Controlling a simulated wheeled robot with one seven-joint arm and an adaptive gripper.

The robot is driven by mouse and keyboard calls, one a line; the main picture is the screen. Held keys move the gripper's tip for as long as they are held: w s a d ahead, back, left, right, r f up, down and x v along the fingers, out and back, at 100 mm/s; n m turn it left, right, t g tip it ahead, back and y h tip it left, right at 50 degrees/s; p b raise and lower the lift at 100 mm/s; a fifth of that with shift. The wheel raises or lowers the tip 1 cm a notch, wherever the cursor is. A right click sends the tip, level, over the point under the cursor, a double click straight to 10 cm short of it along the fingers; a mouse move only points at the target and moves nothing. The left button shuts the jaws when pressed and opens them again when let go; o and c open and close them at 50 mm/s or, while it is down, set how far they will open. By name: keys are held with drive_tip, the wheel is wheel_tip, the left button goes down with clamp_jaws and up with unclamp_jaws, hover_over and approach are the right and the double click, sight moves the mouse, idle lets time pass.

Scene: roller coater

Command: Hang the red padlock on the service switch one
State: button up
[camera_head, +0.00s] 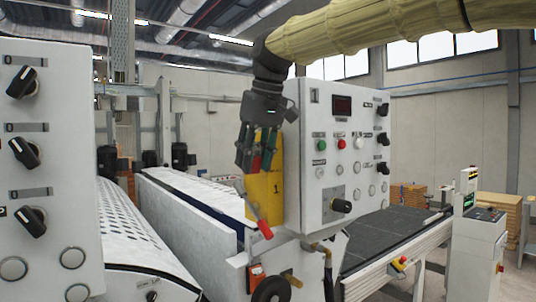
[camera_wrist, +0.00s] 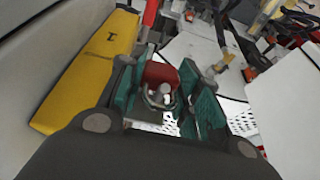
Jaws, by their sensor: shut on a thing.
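My gripper (camera_head: 257,158) points down beside the yellow service switch one (camera_head: 265,197), which is marked "1" and sits on the left side of the white control cabinet. In the wrist view the gripper (camera_wrist: 166,98) is shut on the red padlock (camera_wrist: 160,75), held between the teal finger pads with its metal shackle showing. The yellow switch (camera_wrist: 98,62) lies to the left of the padlock in that view, apart from it. A lever with a red grip (camera_head: 264,229) hangs at the switch's lower part.
The white control cabinet (camera_head: 325,185) with knobs and buttons stands right beside the gripper. Another knob panel (camera_head: 60,140) is at the near left. White machine rollers (camera_head: 130,235) lie below left. A dark conveyor (camera_head: 385,235) runs to the right.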

drive_tip(key=shift+w, duration=0.25)
drive_tip(key=o, duration=1)
drive_tip(key=shift+a, duration=0.1)
drive_tip(key=shift+o, duration=0.3)
drive_tip(key=shift+a, duration=0.15)
drive_tip(key=shift+r, duration=0.1)
